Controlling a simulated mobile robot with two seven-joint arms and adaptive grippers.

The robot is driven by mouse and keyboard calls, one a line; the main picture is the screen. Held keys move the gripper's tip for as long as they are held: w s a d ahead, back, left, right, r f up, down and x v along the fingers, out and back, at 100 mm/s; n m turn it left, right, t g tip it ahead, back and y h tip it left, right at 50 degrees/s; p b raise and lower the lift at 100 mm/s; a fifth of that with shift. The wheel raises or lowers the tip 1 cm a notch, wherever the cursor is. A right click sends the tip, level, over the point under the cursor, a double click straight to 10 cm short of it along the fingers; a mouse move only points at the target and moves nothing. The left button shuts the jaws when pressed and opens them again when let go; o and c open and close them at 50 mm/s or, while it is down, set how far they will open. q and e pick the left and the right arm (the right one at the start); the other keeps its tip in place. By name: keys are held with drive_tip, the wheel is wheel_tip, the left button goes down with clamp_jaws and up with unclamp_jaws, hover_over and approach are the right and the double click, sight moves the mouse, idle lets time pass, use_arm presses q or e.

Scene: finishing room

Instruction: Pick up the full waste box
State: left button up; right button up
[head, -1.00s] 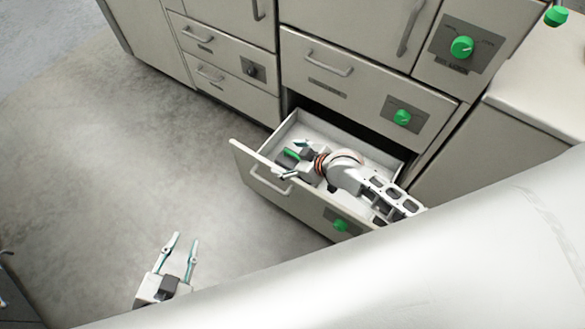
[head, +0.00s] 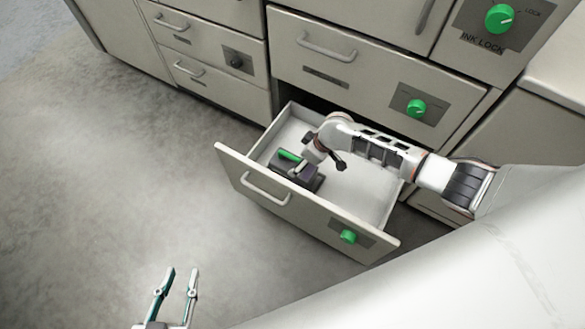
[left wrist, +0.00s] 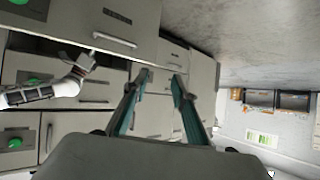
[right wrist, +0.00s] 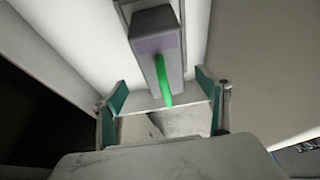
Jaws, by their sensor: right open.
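The waste box (head: 312,182) is a small dark box with a green handle (head: 290,155), inside the open drawer near its left end. My right gripper (head: 320,155) is in the drawer, close to the box and partly covering it. In the right wrist view the box (right wrist: 155,38) is ahead, its green handle (right wrist: 163,82) between the open fingers (right wrist: 165,98) and apparently clear of both. How full the box is cannot be seen. My left gripper (head: 180,282) is open and empty over the floor; it also shows open in the left wrist view (left wrist: 160,80).
The pulled-out drawer (head: 225,165) has raised walls around my right gripper. Cabinets with handles and green knobs (head: 416,107) stand behind it. A counter (head: 560,75) is at the right. The grey floor (head: 110,190) at the left is clear.

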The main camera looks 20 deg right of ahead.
sight(294, 164)
drive_tip(key=b+x, duration=0.1)
drive_tip(key=x, duration=0.1)
drive_tip(key=s+b+x, duration=0.1)
drive_tip(key=x, duration=0.2)
drive_tip(key=shift+a+f, duration=0.2)
drive_tip(key=shift+w+a+f+b, duration=0.1)
drive_tip(key=shift+w+f+b, duration=0.15)
drive_tip(key=shift+f+b, duration=0.15)
drive_tip(key=shift+w, duration=0.2)
drive_tip(key=shift+w+a+r, duration=0.1)
drive_tip(key=shift+w+r, duration=0.1)
drive_tip(key=shift+r, duration=0.15)
drive_tip(key=shift+c, duration=0.4)
drive_tip(key=c, duration=1.9)
use_arm(q)
drive_tip(key=d+r, duration=0.1)
drive_tip(key=w+d+n, duration=0.1)
drive_tip(key=shift+w+d+r+t+h, duration=0.1)
drive_tip(key=shift+d+r+t+h, duration=0.2)
drive_tip(key=shift+d+r+h, duration=0.1)
use_arm(e)
clamp_jaws()
